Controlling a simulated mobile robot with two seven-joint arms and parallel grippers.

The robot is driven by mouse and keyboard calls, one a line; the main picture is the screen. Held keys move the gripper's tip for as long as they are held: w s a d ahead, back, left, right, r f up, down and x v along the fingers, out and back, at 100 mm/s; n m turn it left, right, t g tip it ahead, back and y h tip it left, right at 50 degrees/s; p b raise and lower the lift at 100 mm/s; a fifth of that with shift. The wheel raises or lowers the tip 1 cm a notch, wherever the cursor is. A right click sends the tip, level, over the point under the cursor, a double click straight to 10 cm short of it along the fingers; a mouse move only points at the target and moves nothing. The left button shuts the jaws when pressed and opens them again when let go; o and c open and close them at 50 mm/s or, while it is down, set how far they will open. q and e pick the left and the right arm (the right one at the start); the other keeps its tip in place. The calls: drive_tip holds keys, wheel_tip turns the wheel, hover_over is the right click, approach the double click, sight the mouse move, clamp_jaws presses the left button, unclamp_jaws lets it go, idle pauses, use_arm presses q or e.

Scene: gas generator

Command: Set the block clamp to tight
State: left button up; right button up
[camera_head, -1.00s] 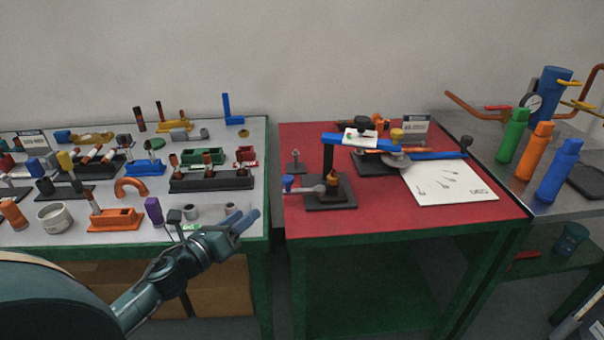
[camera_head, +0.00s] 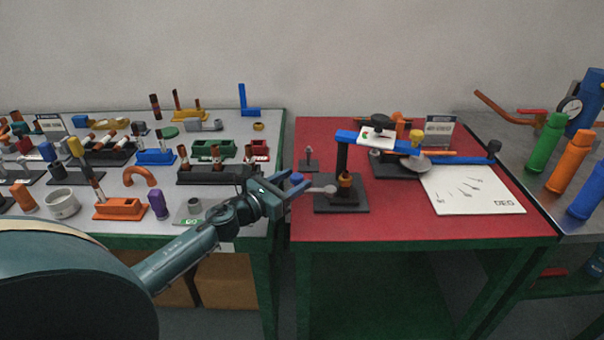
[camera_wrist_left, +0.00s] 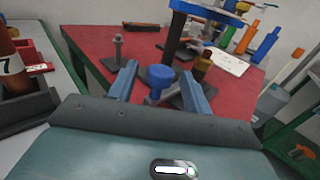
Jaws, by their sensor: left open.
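A dark stand (camera_head: 342,195) with an upright post is on the left part of the red table. An orange collar (camera_head: 345,180) sits low on its post. A grey lever (camera_head: 322,190) with a blue knob (camera_head: 297,178) points left from it; this looks like the block clamp, but no label is readable. My left gripper (camera_head: 300,187) is open at the knob. In the left wrist view the blue knob (camera_wrist_left: 160,76) lies between the two open fingers, with gaps on both sides. Whether the fingers reach fully around it is unclear. My right gripper is not in view.
A blue beam (camera_head: 362,138) with a white dial spans above the stand. A small grey post (camera_head: 309,158) stands behind the knob. A white sheet (camera_head: 470,191) lies at the right. The left table (camera_head: 255,225) is crowded; the red table's front strip (camera_head: 420,228) is clear.

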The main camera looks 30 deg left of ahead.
use_arm(q)
drive_tip(key=shift+x, duration=1.7)
drive_tip(key=shift+c, duration=0.3)
clamp_jaws()
